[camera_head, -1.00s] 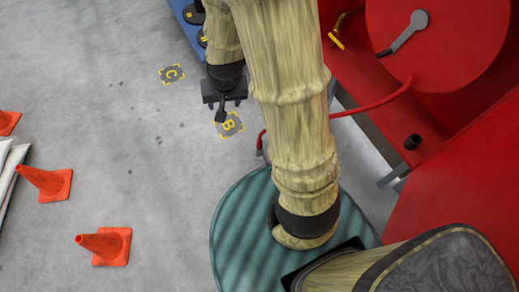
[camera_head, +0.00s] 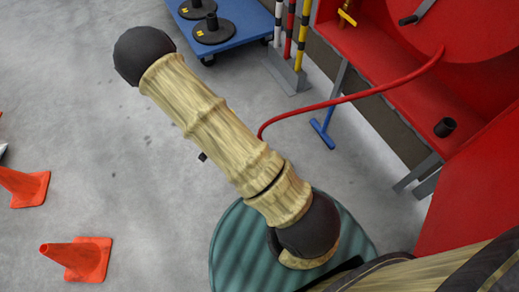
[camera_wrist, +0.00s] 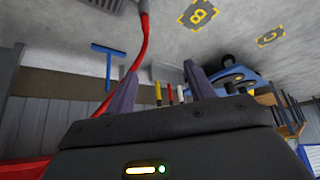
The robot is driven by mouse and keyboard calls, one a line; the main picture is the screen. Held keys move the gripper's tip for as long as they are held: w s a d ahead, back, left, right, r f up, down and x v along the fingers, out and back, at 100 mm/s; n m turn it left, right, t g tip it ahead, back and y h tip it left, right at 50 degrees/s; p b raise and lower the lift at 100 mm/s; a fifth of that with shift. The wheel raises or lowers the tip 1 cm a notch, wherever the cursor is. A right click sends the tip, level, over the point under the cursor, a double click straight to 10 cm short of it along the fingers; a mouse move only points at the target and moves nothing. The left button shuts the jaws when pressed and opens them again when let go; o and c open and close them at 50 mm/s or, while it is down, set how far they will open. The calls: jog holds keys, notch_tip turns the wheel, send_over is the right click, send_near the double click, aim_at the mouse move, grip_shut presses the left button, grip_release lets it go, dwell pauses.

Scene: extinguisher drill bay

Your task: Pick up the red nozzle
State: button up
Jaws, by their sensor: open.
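A red hose (camera_head: 350,97) runs from the red reel down and left, then passes out of sight behind my arm. The red nozzle cannot be clearly made out in the head view, where my arm covers the hose's lower end. In the wrist view the red hose (camera_wrist: 133,75) runs up past the left finger to a thicker red part (camera_wrist: 145,6) at the top edge, perhaps the nozzle, cut off by the frame. My gripper (camera_wrist: 159,72) has its two fingers apart with nothing held between them. In the head view its jaws are hidden by the arm.
The red reel cabinet (camera_head: 375,62) stands at the right. A blue platform (camera_head: 234,38) with black discs and a rack of striped posts (camera_head: 289,70) are at the back. Orange cones (camera_head: 85,260) stand at left; the grey floor between is clear.

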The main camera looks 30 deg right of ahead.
jog(key=d+f+t+h+b, duration=0.3)
jog(key=f+b, duration=0.7)
jog(key=f, duration=0.6)
jog(key=d+f+t+h+b, duration=0.3)
jog(key=f+b, duration=0.8)
jog(key=f, duration=0.4)
jog(key=shift+s+d+f+t+h, duration=0.3)
jog(key=shift+d+f+t, duration=0.15)
jog(key=shift+d, duration=0.25)
jog(key=shift+r, duration=0.1)
jog(key=shift+w, duration=0.1)
jog(key=b+x, duration=0.6)
jog(key=x, duration=0.6)
